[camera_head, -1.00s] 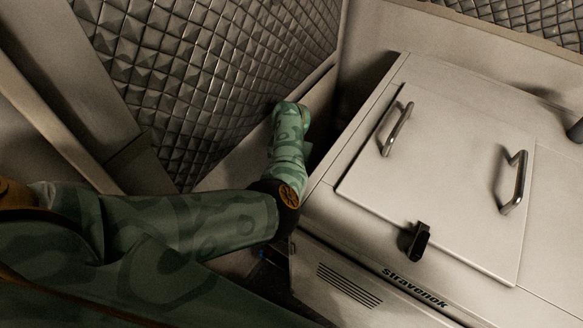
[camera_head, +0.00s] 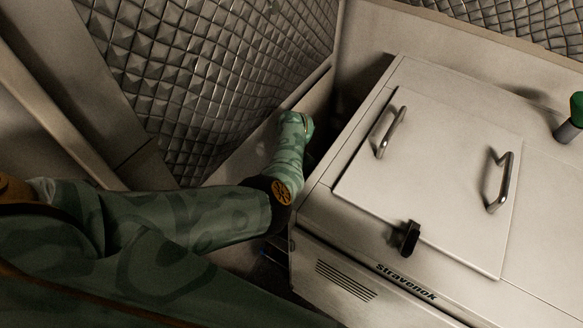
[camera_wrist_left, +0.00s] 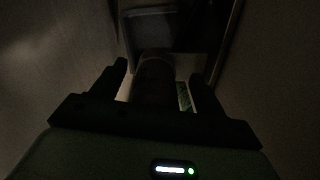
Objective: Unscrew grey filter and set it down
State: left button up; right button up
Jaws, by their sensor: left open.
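My left arm reaches down into the narrow gap left of the chiller (camera_head: 345,225) in the head view, and its gripper is hidden there. In the dark left wrist view my left gripper (camera_wrist_left: 157,78) is open, with one finger on each side of a dark, upright-looking cylinder (camera_wrist_left: 154,68). The cylinder may be the grey filter, but its colour is too dark to tell. I cannot tell whether the fingers touch it. My right gripper is not in view.
The quilted wall (camera_head: 215,75) and the chiller's side leave little room around my left arm. The chiller's closed lid (camera_head: 440,165) has two metal handles (camera_head: 391,131) and a black latch (camera_head: 408,238). A green-topped post (camera_head: 575,115) stands at right.

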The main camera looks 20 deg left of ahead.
pick_arm(q)
jog(key=m+p, duration=0.1)
jog(key=m, duration=0.1)
jog(key=d+m+p, duration=0.1)
jog(key=m, duration=0.1)
jog(key=s+m+p, duration=0.1)
jog(key=m, duration=0.1)
jog(key=shift+d+r, duration=0.15)
jog(key=shift+d, duration=0.15)
jog(key=shift+s+d+m+p, duration=0.1)
jog(key=shift+d+m+p, duration=0.1)
jog(key=shift+m, duration=0.4)
jog(key=shift+s+d+m+p, duration=0.1)
jog(key=shift+m+p, duration=0.1)
jog(key=shift+m, duration=0.7)
jog(key=shift+f, duration=0.2)
jog(key=shift+c, duration=0.3)
jog(key=shift+s+d, duration=0.1)
jog(key=c, duration=1.5)
